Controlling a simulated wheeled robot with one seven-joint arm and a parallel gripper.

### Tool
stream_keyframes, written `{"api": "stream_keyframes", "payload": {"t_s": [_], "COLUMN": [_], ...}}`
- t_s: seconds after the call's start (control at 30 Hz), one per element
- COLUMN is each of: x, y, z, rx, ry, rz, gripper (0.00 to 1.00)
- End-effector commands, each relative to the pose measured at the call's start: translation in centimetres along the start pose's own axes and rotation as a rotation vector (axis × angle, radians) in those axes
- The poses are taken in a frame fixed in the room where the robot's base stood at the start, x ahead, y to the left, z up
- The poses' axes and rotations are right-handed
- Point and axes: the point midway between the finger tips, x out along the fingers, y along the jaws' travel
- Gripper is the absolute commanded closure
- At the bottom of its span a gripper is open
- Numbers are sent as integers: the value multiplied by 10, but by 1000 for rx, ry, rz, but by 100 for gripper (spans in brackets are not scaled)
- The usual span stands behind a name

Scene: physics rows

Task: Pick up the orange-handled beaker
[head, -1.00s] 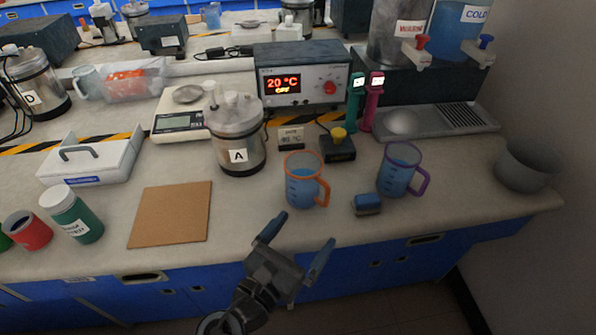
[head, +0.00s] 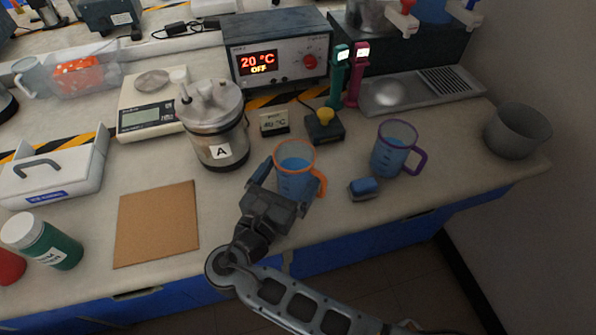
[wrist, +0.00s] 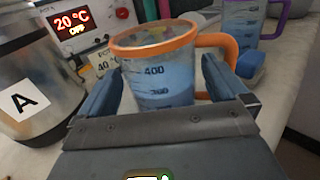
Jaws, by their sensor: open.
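The orange-handled beaker (head: 296,178) stands upright on the counter, with an orange rim, an orange handle on its right and blue liquid inside. In the wrist view the beaker (wrist: 160,75) sits between the two fingers, its handle pointing right and passing above the right finger. My gripper (head: 285,180) is open, with one finger on each side of the beaker's body. In the wrist view my gripper (wrist: 160,92) shows its fingers apart around the beaker. I cannot tell whether either finger touches it. The beaker's lower part is hidden by my gripper.
A purple-handled beaker (head: 394,150) and a blue sponge-like block (head: 363,188) stand to the right. The metal vessel marked A (head: 215,130) is close on the left. A yellow-knobbed box (head: 324,127) is behind. A cork-brown mat (head: 156,222) lies left on the counter.

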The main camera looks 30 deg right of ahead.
Motion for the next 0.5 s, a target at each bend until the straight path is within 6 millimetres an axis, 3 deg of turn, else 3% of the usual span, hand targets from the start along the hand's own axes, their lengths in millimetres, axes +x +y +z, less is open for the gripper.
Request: {"api": "stream_keyframes", "payload": {"t_s": [0.2, 0.43, 0.5], "x": [21, 22, 22], "y": [0, 0, 0], "z": [0, 0, 0], "rx": [1, 1, 1], "ry": [0, 0, 0], "rz": [1, 1, 1], "gripper": [0, 0, 6]}}
